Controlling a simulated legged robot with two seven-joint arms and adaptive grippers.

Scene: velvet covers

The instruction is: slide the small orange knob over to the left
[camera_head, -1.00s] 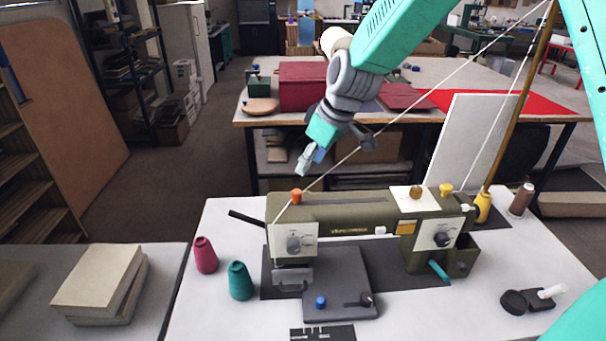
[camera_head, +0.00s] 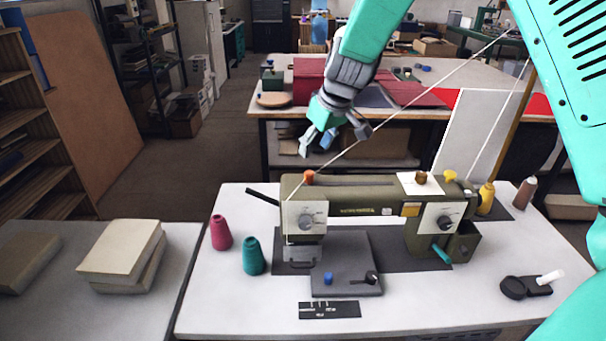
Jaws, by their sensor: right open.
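The small orange knob (camera_head: 309,177) stands on top of the left end of an olive-green sewing machine (camera_head: 365,192). A browner knob (camera_head: 421,178) sits on a white plate on the machine's top right, with a yellow knob (camera_head: 449,176) beside it. My right gripper (camera_head: 333,140) comes down from the top. It is open and empty, its fingers spread above and behind the orange knob in the picture, apart from it. My left gripper is not in view.
A thread runs from the machine's left end up to the upper right, passing in front of my right gripper. Pink (camera_head: 221,233) and teal (camera_head: 253,256) cones stand left of the machine. A white board (camera_head: 470,135) stands behind its right side. Books (camera_head: 122,254) lie on the left table.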

